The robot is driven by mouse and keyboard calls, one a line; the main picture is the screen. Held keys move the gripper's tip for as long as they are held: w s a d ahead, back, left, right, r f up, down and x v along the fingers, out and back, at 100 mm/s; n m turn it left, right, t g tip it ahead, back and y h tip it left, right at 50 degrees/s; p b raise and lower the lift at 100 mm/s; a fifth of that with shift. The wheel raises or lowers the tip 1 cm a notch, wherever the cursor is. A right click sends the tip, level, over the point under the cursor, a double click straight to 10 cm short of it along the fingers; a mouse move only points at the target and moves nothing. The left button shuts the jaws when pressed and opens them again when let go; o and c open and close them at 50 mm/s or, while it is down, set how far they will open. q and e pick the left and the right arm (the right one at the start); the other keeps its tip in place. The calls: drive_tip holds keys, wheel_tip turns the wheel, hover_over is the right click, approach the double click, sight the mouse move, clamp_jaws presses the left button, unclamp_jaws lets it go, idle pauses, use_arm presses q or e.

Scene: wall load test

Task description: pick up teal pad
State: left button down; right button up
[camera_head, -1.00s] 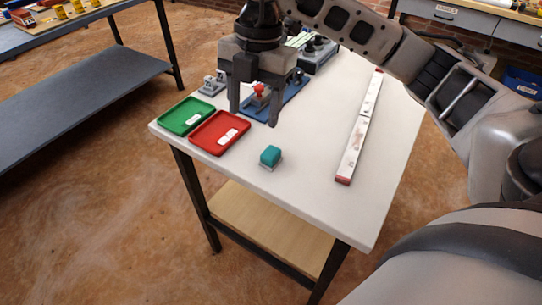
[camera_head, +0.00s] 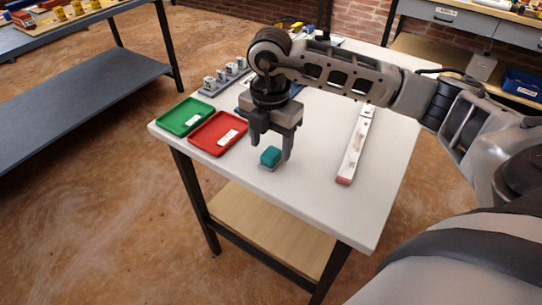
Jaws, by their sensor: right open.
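The teal pad (camera_head: 270,156) is a small teal block on a pale base, lying on the white table (camera_head: 310,200) near its front. My right gripper (camera_head: 271,152) points down over the pad with its fingers apart, one towards each side of it. Whether the fingers touch the pad cannot be told; no grip on it shows. My left gripper is not in view.
A red tray (camera_head: 205,142) and a green tray (camera_head: 184,115) lie to the left of the pad, each with a white label. A long white bar (camera_head: 356,148) lies to the right. A grey fixture (camera_head: 224,77) stands behind. The table front is clear.

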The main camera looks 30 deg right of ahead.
sight(271, 152)
wheel_tip(271, 152, down, 3)
drive_tip(key=shift+f, duration=0.15)
drive_tip(key=c, duration=1.1)
drive_tip(key=shift+c, duration=0.2)
drive_tip(key=shift+r, duration=0.7)
drive_tip(key=s+a+r, duration=0.9)
drive_tip(key=a+r, duration=0.1)
drive_tip(key=r, duration=0.1)
drive_tip(key=shift+a+r+p, duration=0.3)
drive_tip(key=shift+r+p, duration=0.1)
drive_tip(key=shift+s, duration=0.1)
drive_tip(key=shift+o, duration=0.8)
